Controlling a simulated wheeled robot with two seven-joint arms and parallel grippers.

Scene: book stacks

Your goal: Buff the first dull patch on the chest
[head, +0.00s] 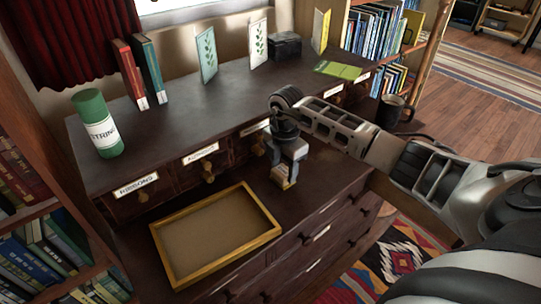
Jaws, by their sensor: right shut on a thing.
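The chest (335,190) is dark wood, with a lower ledge in front of a row of small labelled drawers and a raised top behind. My right gripper (284,181) points down over the lower ledge, right of the tray, and is shut on a small tan block (283,172), mostly hidden by the fingers. I cannot tell whether the block touches the wood. No dull patch can be made out with certainty; the gripper and arm cover part of the ledge. My left gripper is out of view.
A yellow-rimmed tray (178,277) lies on the ledge at left. A green string canister (97,125), red and teal books (150,68), standing cards (208,53), a dark box (285,46) and a green booklet (338,70) are on the top. A dark mug (390,113) stands at right.

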